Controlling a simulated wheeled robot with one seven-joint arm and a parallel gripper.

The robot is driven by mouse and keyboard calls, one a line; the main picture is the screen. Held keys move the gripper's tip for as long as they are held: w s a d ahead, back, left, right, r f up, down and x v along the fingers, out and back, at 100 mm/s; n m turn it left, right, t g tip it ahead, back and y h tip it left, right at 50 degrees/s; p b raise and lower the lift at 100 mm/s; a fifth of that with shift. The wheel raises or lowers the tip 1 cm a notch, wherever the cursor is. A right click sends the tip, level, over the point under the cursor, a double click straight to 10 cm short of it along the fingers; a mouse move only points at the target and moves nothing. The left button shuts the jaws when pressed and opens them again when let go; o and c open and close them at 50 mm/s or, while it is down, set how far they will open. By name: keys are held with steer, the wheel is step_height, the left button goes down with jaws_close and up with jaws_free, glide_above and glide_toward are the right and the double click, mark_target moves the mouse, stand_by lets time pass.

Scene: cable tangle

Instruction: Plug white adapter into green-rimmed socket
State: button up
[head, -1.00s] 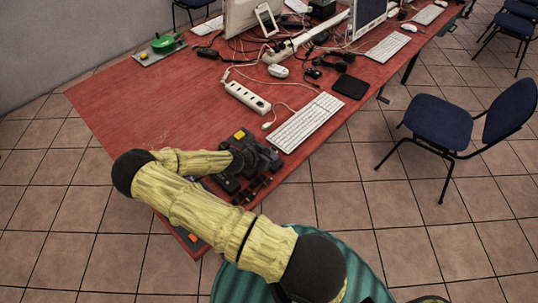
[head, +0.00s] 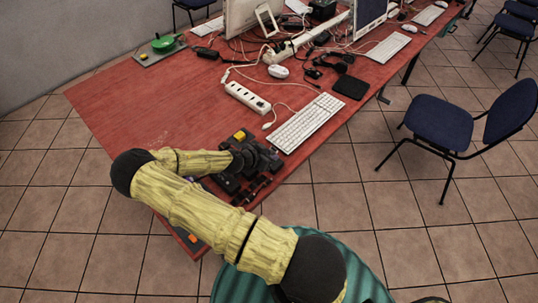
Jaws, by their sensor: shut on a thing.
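My gripper (head: 252,180) is at the table's near edge in the head view, black, at the end of my yellow arm. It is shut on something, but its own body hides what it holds. I cannot make out a white adapter. A green round thing (head: 163,43) sits on a grey plate (head: 150,58) at the table's far left, well away from my gripper. I cannot tell whether it is the green-rimmed socket. A white power strip (head: 247,97) lies mid-table and shows no clear green rim.
On the red table (head: 150,105), a white keyboard (head: 308,121), mouse (head: 278,71), black pad (head: 351,87) and tangled cables lie right of my gripper. Monitors stand at the back. The table's left half is mostly clear. A blue chair (head: 440,128) stands on the right.

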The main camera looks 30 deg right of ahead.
steer(key=shift+f+b, duration=1.05)
stand_by(0.4)
steer(key=o, duration=1.1)
steer(key=shift+o, duration=0.2)
steer(key=b+v, duration=0.2)
steer(key=v, duration=1.5)
steer(key=shift+r, duration=0.2)
steer(key=shift+a, duration=0.1)
